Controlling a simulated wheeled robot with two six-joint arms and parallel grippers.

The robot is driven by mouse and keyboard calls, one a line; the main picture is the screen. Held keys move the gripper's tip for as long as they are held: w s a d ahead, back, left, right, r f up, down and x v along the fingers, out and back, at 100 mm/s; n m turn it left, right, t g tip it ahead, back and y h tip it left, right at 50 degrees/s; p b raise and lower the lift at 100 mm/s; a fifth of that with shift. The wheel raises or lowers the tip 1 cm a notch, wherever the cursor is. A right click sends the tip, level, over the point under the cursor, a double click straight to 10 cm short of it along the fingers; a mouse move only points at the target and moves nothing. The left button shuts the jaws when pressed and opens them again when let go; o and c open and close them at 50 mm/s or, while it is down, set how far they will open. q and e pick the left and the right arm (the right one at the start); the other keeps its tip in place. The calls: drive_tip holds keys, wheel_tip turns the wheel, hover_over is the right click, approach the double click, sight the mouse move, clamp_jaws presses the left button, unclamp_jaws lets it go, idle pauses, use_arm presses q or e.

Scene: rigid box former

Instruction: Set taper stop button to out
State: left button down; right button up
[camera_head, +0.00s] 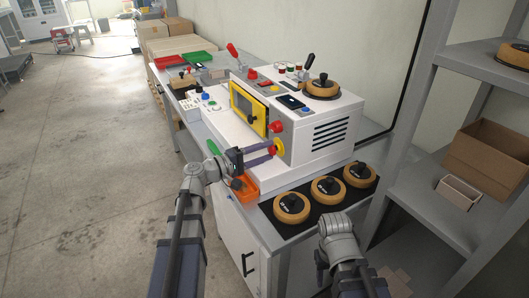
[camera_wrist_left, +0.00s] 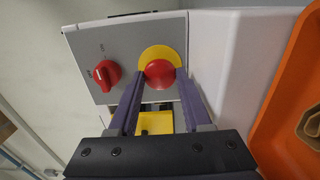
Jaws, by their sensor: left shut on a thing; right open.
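The taper stop button is a red mushroom head on a yellow round plate (camera_head: 280,145), on the grey end panel of the white taping machine (camera_head: 322,132). In the left wrist view the red head (camera_wrist_left: 160,73) sits between my fingertips. My left gripper (camera_head: 273,151) reaches it from the left, its purple fingers closed on the sides of the head; the fingers also show in the left wrist view (camera_wrist_left: 160,85). Whether the button is in or out cannot be told. My right arm shows at the bottom of the head view, but its fingers do not.
A red rotary knob (camera_wrist_left: 106,75) sits beside the button. An orange bin (camera_head: 244,188) stands just below my left gripper. Several tape rolls lie on a black mat (camera_head: 318,213) at the table's near end. A grey shelf (camera_head: 425,180) stands at the right.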

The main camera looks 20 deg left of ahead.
idle(0.3)
use_arm(q)
drive_tip(key=shift+s+a, duration=0.3)
drive_tip(key=shift+s, duration=0.05)
drive_tip(key=c, duration=0.6)
unclamp_jaws()
drive_tip(key=shift+v, duration=3.9)
